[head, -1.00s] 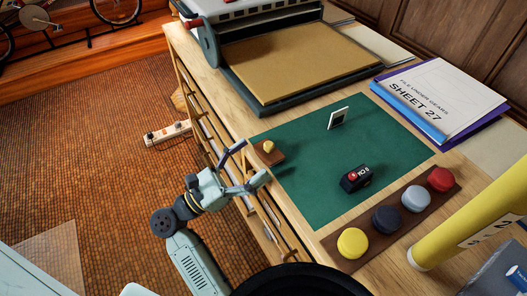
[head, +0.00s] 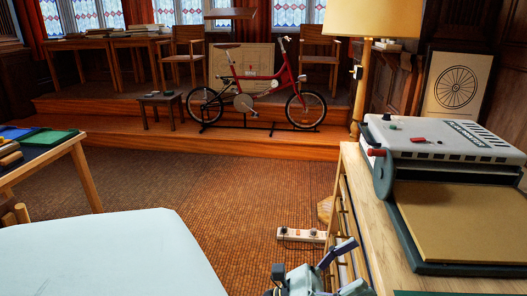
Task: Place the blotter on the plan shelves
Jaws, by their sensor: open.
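My gripper (head: 350,268) shows at the bottom of the head view, cut off by the lower edge. Its fingers are apart with nothing between them. It is beside the near left side of the wooden desk (head: 362,215). No blotter shows in this view; the part of the desk where a small brown block with a knob sat earlier is out of frame. Slatted openings (head: 346,228) run down the desk's left side; I cannot tell whether these are the plan shelves.
A grey machine (head: 440,140) with a tan bed stands on the desk, by a lamp (head: 372,22). A power strip (head: 302,235) lies on the open tiled floor. A red bicycle (head: 262,88) stands on a raised step. Another table (head: 60,150) is at left.

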